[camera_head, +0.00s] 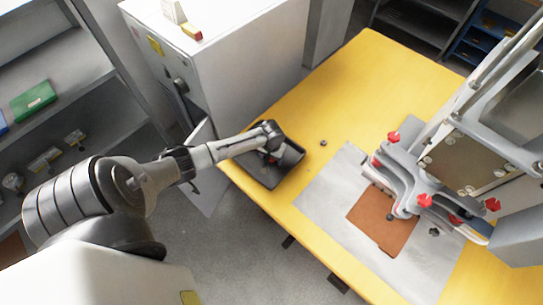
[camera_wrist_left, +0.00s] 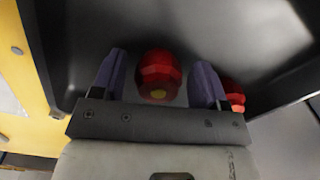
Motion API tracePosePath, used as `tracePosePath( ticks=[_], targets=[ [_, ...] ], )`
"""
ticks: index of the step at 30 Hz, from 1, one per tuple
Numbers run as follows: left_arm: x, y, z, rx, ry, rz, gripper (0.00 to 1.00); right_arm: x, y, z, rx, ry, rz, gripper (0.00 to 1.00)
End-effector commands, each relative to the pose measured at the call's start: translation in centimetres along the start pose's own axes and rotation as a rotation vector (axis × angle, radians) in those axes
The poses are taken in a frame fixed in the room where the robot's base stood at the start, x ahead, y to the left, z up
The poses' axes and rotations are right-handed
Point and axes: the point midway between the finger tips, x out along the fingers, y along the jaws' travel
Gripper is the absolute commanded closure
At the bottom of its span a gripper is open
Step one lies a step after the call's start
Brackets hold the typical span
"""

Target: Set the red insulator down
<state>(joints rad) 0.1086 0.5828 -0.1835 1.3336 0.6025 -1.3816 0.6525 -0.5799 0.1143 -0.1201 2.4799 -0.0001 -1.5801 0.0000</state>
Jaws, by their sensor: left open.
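My left gripper (camera_head: 268,154) reaches over the dark tray (camera_head: 287,164) at the left edge of the yellow table. In the left wrist view the left gripper (camera_wrist_left: 160,68) is open, with its two purplish fingers spread. A red insulator (camera_wrist_left: 158,75) with a yellowish spot lies between the fingers, with a visible gap on each side. A second red piece (camera_wrist_left: 235,93) lies just outside the right finger, partly hidden by it. The dark tray (camera_wrist_left: 240,35) is under both. In the head view the arm hides most of the red. My right gripper is not in view.
A press-like machine (camera_head: 455,160) with red knobs (camera_head: 424,200) stands at the right over a brown sheet (camera_head: 382,220) on a grey plate (camera_head: 330,195). A small dark part (camera_head: 323,143) lies beside the tray. A white cabinet (camera_head: 235,55) stands behind. The table's far part is clear.

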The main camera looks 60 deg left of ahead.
Motion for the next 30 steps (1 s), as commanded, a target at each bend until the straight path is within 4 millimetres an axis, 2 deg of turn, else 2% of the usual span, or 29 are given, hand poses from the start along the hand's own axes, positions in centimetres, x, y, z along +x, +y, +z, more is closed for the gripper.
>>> tracePosePath(
  ticks=[5, 8, 21, 27, 30],
  targets=[
    [-0.3, 0.0, 0.0, 0.0, 0.001, 0.001, 0.32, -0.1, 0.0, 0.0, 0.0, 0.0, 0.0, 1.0],
    [-1.4, 0.0, -0.1, 0.0, 0.002, 0.001, 0.32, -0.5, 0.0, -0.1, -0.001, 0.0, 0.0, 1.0],
    [-9.1, 0.0, -0.1, 0.001, 0.002, 0.002, 0.32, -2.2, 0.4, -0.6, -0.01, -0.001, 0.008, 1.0],
    [-11.2, 0.0, -0.1, 0.0, 0.001, 0.001, 0.32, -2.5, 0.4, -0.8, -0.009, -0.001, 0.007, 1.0],
    [-11.5, 0.3, 0.6, 0.018, 0.0, 0.002, 0.32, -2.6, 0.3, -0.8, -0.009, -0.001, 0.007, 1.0]
  ],
)
